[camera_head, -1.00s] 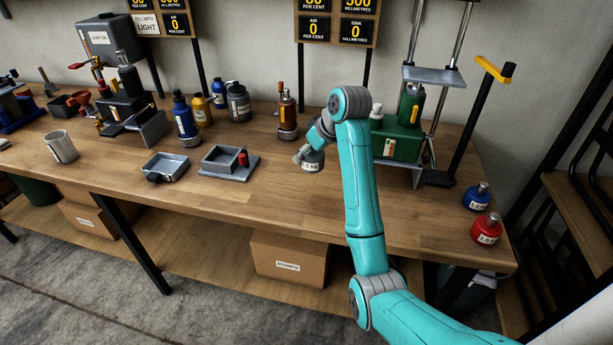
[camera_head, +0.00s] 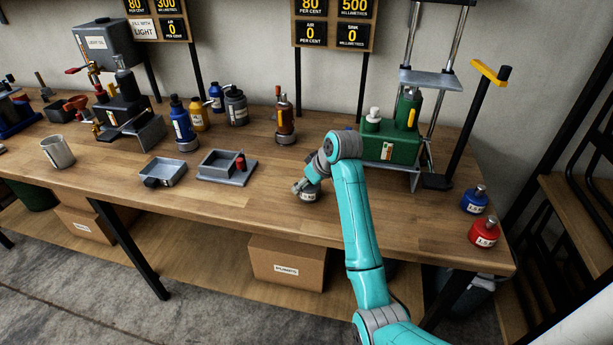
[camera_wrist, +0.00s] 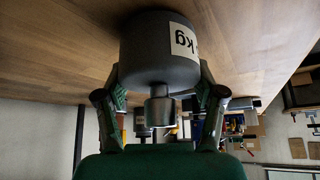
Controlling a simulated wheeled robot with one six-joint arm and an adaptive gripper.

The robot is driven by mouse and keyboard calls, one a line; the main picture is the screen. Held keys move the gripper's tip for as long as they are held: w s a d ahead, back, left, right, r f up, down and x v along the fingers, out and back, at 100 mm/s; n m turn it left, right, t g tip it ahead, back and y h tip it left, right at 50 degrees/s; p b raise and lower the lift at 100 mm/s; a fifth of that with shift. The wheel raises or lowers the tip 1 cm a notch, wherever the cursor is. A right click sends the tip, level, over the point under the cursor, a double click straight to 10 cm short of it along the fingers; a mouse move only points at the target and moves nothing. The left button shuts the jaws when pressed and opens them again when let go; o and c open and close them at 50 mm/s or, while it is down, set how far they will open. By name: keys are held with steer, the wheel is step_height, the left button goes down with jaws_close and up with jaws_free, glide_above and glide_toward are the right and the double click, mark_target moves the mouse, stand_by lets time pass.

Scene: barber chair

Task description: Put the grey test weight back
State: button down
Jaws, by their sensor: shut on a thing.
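The grey test weight (camera_head: 309,197) is a dark grey cylinder with a white label and a narrower neck. In the wrist view, the weight (camera_wrist: 158,55) fills the space between the two fingers, its label reading "kg" upside down. My gripper (camera_head: 303,188) is shut on it, a finger on either side. The weight is upright, at or just above the wooden bench top (camera_head: 265,210) near the middle; I cannot tell whether it touches. A blue weight (camera_head: 474,202) and a red weight (camera_head: 484,233) stand at the bench's right end.
A grey tray (camera_head: 162,172) and a grey square fixture (camera_head: 226,168) lie left of my gripper. A red-brown bottle (camera_head: 285,120) stands behind. A green pump unit (camera_head: 390,145) with a metal frame stands behind right. Bare bench lies in front and to the right.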

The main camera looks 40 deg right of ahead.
stand_by(0.3)
steer(key=shift+c, duration=0.6)
jaws_free()
steer(key=shift+f, duration=0.1)
